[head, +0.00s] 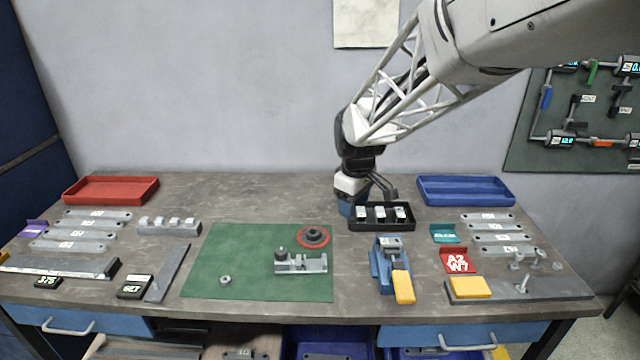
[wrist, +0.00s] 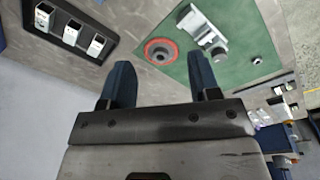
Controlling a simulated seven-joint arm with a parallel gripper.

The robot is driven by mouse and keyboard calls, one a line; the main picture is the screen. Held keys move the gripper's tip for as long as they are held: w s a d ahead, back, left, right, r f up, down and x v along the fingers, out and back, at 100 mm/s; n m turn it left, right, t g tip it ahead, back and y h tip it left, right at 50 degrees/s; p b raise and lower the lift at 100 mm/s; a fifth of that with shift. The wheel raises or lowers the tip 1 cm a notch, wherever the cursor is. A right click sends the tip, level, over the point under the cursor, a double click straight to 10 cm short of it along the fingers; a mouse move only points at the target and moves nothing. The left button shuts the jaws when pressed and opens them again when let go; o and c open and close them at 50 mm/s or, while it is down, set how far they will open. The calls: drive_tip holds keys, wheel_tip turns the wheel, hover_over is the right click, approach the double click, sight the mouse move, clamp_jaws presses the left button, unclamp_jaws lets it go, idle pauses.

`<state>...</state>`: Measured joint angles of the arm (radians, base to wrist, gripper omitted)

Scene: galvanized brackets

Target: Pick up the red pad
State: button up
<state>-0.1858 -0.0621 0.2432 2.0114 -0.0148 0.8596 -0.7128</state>
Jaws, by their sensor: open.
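The red pad (head: 457,261) with white lettering lies on the right part of the bench, between a teal pad (head: 445,233) and a yellow block (head: 470,287). It does not show in the wrist view. My gripper (head: 352,207) is at the back middle of the bench, just left of the black tray, behind and left of the red pad. In the wrist view my gripper (wrist: 163,72) has its two blue fingers apart with nothing between them. A round red disc with a dark centre (head: 313,237) lies on the green mat; it also shows in the wrist view (wrist: 160,51).
The black tray (head: 381,228) holds several small metal parts. A blue vise (head: 388,262) with a yellow handle stands between the green mat (head: 235,277) and the red pad. A blue tray (head: 466,203) and metal strips lie at right. A red tray (head: 110,202) is far left.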

sight(314, 232)
drive_tip(key=w+a+f+n, duration=0.1)
drive_tip(key=w+a+f, duration=0.2)
drive_tip(key=w+f, duration=0.1)
drive_tip(key=w+a+f+n, duration=0.2)
drive_tip(key=w+a+f, duration=0.1)
drive_tip(key=w+f, duration=0.1)
drive_tip(key=w+a+f+n, duration=0.2)
drive_tip(key=w+a+f, duration=0.1)
drive_tip(key=w+f, duration=0.1)
drive_tip(key=shift+w+a+g, duration=0.3)
drive_tip(key=shift+w+a, duration=0.1)
drive_tip(key=shift+w, duration=0.05)
drive_tip(key=shift+f, duration=0.1)
drive_tip(key=shift+f, duration=1.25)
drive_tip(key=shift+f, duration=0.1)
drive_tip(key=shift+w+a+f, duration=0.1)
drive_tip(key=shift+f, duration=1.15)
drive_tip(key=shift+w+a+f, duration=0.1)
drive_tip(key=shift+f, duration=1.15)
drive_tip(key=c, duration=0.6)
